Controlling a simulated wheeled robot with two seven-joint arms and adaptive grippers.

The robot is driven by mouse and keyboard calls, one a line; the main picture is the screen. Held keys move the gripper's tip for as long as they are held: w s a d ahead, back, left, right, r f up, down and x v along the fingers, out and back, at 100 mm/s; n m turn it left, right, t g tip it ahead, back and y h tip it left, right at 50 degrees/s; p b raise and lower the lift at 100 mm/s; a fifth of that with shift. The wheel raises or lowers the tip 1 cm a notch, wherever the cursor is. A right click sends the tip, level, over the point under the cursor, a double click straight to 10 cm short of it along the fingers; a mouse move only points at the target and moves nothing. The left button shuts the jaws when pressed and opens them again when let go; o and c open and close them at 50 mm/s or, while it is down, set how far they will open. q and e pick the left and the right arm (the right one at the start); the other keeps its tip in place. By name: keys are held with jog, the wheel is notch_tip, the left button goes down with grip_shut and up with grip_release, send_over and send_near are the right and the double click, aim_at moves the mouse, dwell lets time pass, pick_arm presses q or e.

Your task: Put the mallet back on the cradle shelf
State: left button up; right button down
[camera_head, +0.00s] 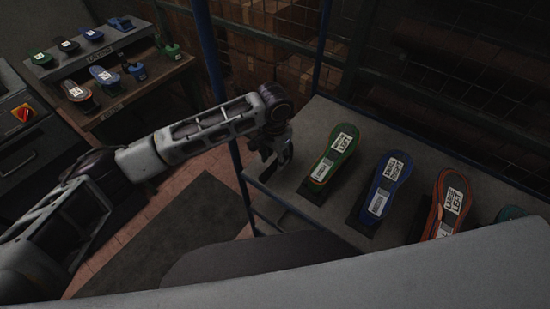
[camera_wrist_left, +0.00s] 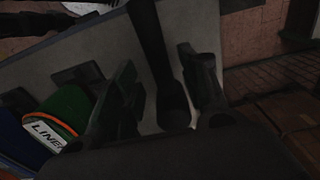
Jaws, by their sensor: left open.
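No mallet shows clearly in the head view. My left gripper (camera_head: 272,160) hangs open at the left end of the grey shelf (camera_head: 312,118), beside the green insole. In the left wrist view a long dark bar with a rounded end (camera_wrist_left: 172,105) lies between the open fingers of the left gripper (camera_wrist_left: 160,82), over the grey surface. I cannot tell whether it is the mallet or whether the fingers touch it. I cannot make out a cradle. My right gripper is out of view.
On the shelf stand a green insole (camera_head: 328,165), a blue one (camera_head: 386,185) and an orange-edged one (camera_head: 450,205), all labelled. A blue post (camera_head: 209,55) rises beside my left arm. A bench (camera_head: 105,92) with several insoles is at the upper left. A wire mesh fence (camera_head: 440,110) stands behind.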

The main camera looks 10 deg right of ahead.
aim_at(275, 164)
pick_arm(q)
notch_tip(275, 164, up, 8)
jog(key=shift+f, duration=0.25)
jog(key=shift+s+f, duration=0.1)
jog(key=shift+s, duration=0.05)
dwell(0.6)
